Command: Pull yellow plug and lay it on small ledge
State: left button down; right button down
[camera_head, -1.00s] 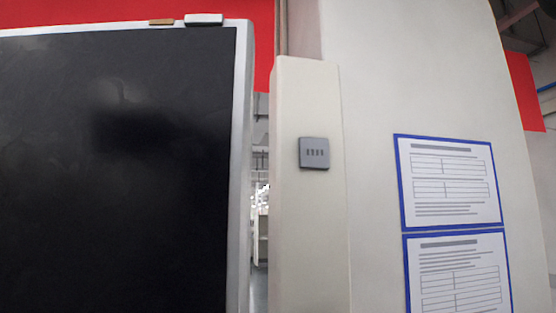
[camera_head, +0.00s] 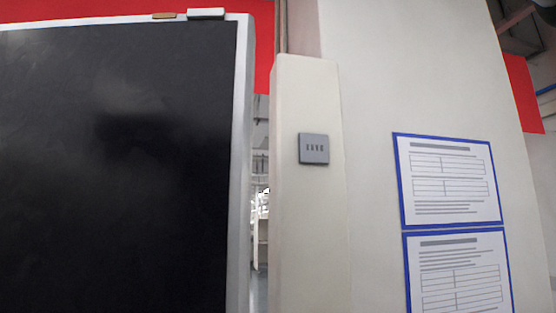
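No yellow plug and no small ledge that I can make out shows in the head view. Neither of my grippers is in view. A small grey wall plate (camera_head: 313,149) with several dark slots sits on a cream upright post, with nothing plugged into it.
A large black board (camera_head: 110,180) with a pale frame fills the left; a brown piece (camera_head: 164,15) and a light grey block (camera_head: 206,13) are at its top edge. The cream post (camera_head: 306,230) stands beside it. Two blue-framed sheets (camera_head: 402,181) (camera_head: 408,275) hang on the wall at right.

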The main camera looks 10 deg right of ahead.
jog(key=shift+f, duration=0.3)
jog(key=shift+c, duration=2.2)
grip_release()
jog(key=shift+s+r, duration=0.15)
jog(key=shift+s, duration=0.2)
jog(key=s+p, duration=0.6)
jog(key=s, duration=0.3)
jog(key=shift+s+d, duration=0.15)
